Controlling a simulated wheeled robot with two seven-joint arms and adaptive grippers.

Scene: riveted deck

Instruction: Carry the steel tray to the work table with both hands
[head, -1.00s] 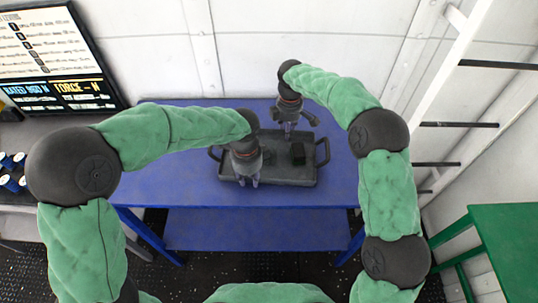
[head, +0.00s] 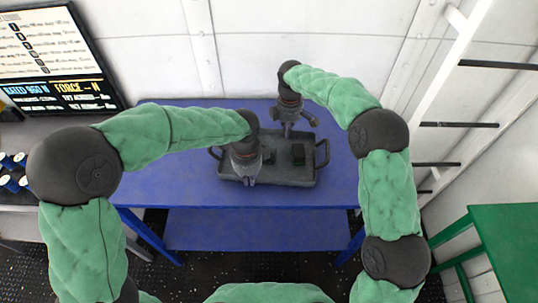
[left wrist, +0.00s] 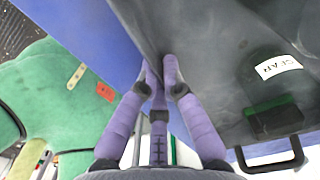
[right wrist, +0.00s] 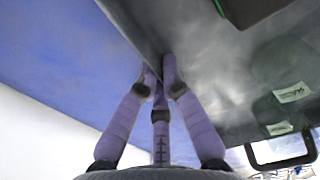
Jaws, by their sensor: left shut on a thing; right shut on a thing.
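The grey steel tray (head: 270,178) rests on the blue table (head: 170,185). It has a dark loop handle at each end and holds a dark block (head: 298,154) with a green part. My left gripper (head: 248,183) is shut on the tray's near rim; the rim between its fingers shows in the left wrist view (left wrist: 158,68). My right gripper (head: 287,134) is shut on the far rim, also seen in the right wrist view (right wrist: 158,72). My left gripper hides part of the tray. I cannot tell which table is the work table.
A green table (head: 505,235) stands at the right, below a white ladder-like frame (head: 445,90). A grey bench (head: 65,135) with blue-and-white items and a screen (head: 55,60) is at the left. A white wall is close behind the blue table.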

